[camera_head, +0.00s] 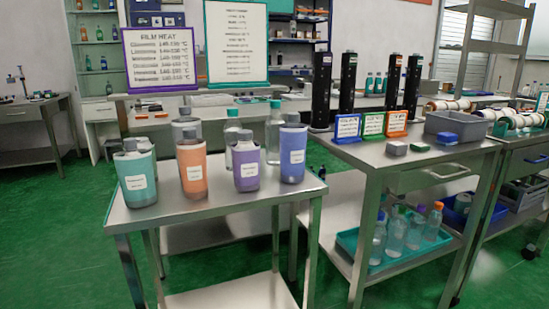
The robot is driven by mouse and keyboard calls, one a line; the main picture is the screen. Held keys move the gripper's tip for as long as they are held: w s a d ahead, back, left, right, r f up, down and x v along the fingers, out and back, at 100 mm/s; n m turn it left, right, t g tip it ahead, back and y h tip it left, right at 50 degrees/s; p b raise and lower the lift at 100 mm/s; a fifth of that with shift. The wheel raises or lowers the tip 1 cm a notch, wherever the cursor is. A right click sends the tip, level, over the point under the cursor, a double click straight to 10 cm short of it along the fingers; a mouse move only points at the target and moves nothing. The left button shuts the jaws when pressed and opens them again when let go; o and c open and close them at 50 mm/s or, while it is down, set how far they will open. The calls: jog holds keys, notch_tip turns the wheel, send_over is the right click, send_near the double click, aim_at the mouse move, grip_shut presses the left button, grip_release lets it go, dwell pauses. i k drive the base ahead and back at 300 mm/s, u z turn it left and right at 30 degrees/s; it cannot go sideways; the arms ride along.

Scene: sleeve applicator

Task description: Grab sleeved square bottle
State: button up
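Several sleeved bottles stand upright on the near left metal table (215,213). From left to right they have a teal sleeve (137,184), an orange sleeve (193,172), a purple sleeve (245,176) and a blue sleeve (292,155). Each sleeve bears a white label, and grey or clear tops show above them. I cannot tell for sure from this view which of them is square. My gripper is not in view.
Clear bottles (275,126) stand behind the sleeved ones. The right table (385,157) holds dark columns (348,90), small coloured signs (372,125) and a grey bin (456,125). A teal tray (348,240) of bottles is on its lower shelf. Green floor (60,240) is clear at left.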

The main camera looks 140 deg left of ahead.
aim_at(245, 152)
jog(key=u, duration=4.8)
